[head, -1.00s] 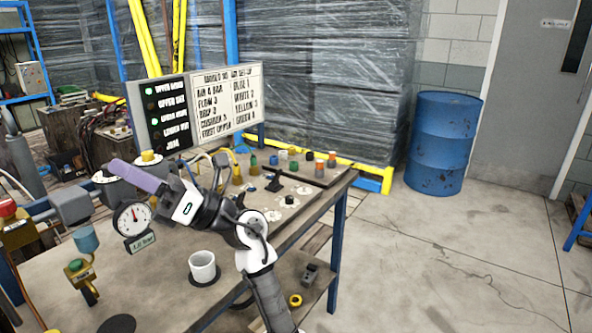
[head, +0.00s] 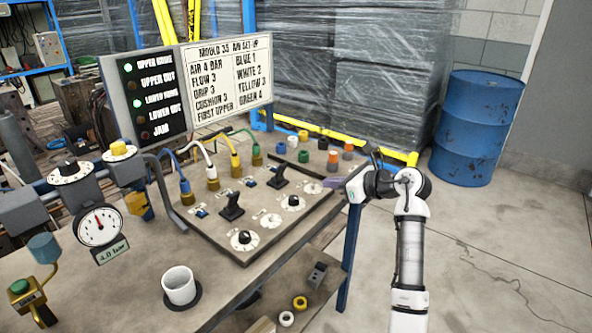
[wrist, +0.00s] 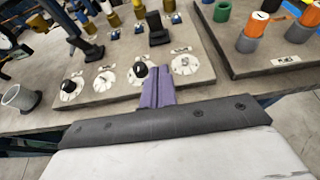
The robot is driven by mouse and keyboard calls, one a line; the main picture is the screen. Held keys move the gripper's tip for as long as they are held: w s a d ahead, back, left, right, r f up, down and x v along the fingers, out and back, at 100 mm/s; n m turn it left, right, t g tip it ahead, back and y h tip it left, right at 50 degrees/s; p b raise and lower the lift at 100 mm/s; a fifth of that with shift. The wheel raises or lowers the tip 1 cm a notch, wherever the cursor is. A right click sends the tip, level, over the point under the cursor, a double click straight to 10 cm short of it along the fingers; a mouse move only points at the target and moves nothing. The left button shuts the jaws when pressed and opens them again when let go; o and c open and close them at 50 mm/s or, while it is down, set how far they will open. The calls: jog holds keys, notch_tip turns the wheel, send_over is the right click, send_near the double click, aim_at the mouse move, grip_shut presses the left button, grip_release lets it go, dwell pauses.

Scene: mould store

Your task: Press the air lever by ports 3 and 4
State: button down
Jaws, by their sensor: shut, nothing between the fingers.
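The control panel (head: 215,235) lies on the bench with hoses plugged in along its back. The black air lever by the yellow and green hose fittings (head: 278,178) stands up on the panel; in the wrist view it is the upright black lever (wrist: 157,30), just beyond my fingertips. A second black lever (head: 232,207) stands to its left, by the blue and white hoses; the wrist view shows it too (wrist: 87,44). My gripper (head: 332,182) is shut and empty at the panel's right end, apart from both levers. Its purple fingers (wrist: 155,72) appear over the panel's front edge.
Black-knobbed dials (head: 293,202) line the panel's front. A tray of coloured fittings (head: 335,157) is beyond my gripper. A white cup (head: 179,286) and a gauge labelled 4.0 bar (head: 99,226) are on the left. The sign board (head: 225,75) shows two green lamps lit.

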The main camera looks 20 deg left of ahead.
jog(key=shift+s+a, duration=0.1)
jog(key=p, duration=0.3)
send_near(282, 172)
jog(key=f, duration=0.1)
jog(key=a+f, duration=0.1)
jog(key=f, duration=0.1)
jog(key=shift+w+a+f, duration=0.2)
jog(key=shift+w+a, duration=0.1)
jog(key=shift+w+a+r+p, duration=0.25)
jog(key=shift+a+p, duration=0.15)
jog(key=shift+a, duration=0.15)
jog(key=shift+w+a+r+p, duration=0.2)
jog(key=shift+a+p, duration=0.15)
jog(key=shift+a, duration=0.25)
jog(key=shift+w+a+r, duration=0.15)
jog(key=shift+w+a, duration=0.1)
jog(key=shift+a, duration=0.35)
